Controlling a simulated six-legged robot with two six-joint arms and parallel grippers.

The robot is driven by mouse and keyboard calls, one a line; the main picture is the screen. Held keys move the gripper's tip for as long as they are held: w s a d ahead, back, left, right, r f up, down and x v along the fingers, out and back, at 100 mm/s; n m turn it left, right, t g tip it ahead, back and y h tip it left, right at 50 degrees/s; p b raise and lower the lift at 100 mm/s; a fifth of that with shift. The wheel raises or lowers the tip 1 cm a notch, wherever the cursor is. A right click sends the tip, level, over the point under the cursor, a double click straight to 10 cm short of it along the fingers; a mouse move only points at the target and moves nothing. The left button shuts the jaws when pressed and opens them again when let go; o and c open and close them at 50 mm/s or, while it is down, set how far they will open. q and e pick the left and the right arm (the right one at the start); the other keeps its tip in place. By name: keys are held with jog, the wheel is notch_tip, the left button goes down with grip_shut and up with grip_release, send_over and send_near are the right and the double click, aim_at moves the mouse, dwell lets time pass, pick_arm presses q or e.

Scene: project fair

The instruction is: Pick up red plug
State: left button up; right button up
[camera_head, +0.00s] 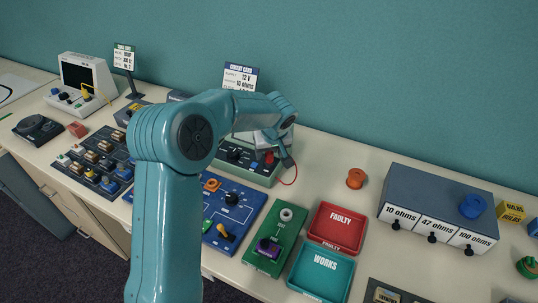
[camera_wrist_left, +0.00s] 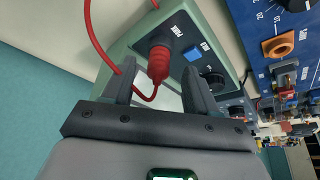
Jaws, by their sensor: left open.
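The red plug (camera_wrist_left: 159,62) shows in the wrist view, seated in a socket on the sloped face of a green instrument box (camera_wrist_left: 120,50). A thin red cable (camera_wrist_left: 98,42) loops from it past one finger. My left gripper (camera_wrist_left: 162,88) is open, its two fingers on either side of the plug's lower end. I cannot tell whether they touch it. In the head view the left gripper (camera_head: 284,158) is at the right end of the green box (camera_head: 262,178). A small red part of the plug (camera_head: 269,157) shows there. My right gripper is not in view.
My left arm hides part of the bench. Right of the box are a red FAULTY tray (camera_head: 338,226), a teal WORKS tray (camera_head: 321,270) and a grey resistor box (camera_head: 438,196). A blue panel (camera_head: 236,215) and a green board (camera_head: 275,240) lie in front.

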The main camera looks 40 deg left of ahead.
pick_arm(q)
jog(key=shift+w+a+f, duration=0.15)
jog(key=shift+a+f, duration=0.1)
jog(key=shift+f, duration=0.35)
jog(key=shift+w+f, duration=0.15)
jog(key=shift+f, duration=0.2)
jog(key=shift+r, duration=0.1)
jog(key=shift+c, duration=1.3)
grip_shut()
